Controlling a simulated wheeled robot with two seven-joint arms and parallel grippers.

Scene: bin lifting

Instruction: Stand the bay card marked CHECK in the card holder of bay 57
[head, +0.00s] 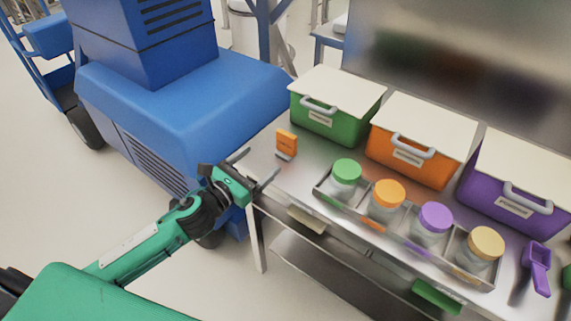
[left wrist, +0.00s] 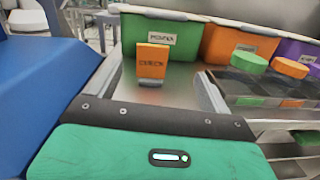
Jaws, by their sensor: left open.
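The orange card (head: 287,141) stands upright on the left end of the metal table, in a small grey stand (head: 283,155). In the left wrist view the card (left wrist: 152,60) faces me and reads CHECK. My left gripper (head: 260,168) is open and empty at the table's left edge, just short of the card. In the left wrist view the card shows between and beyond the two fingers (left wrist: 158,85), apart from them. I cannot make out a number 57 or tell which holder belongs to that bay. My right gripper is not in view.
Lidded green (head: 325,118), orange (head: 415,150) and purple (head: 505,195) bins line the table's back. A divided metal tray (head: 322,190) holds several jars in front. A purple scoop (head: 537,265) lies at right. A blue machine (head: 180,105) stands left of the table.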

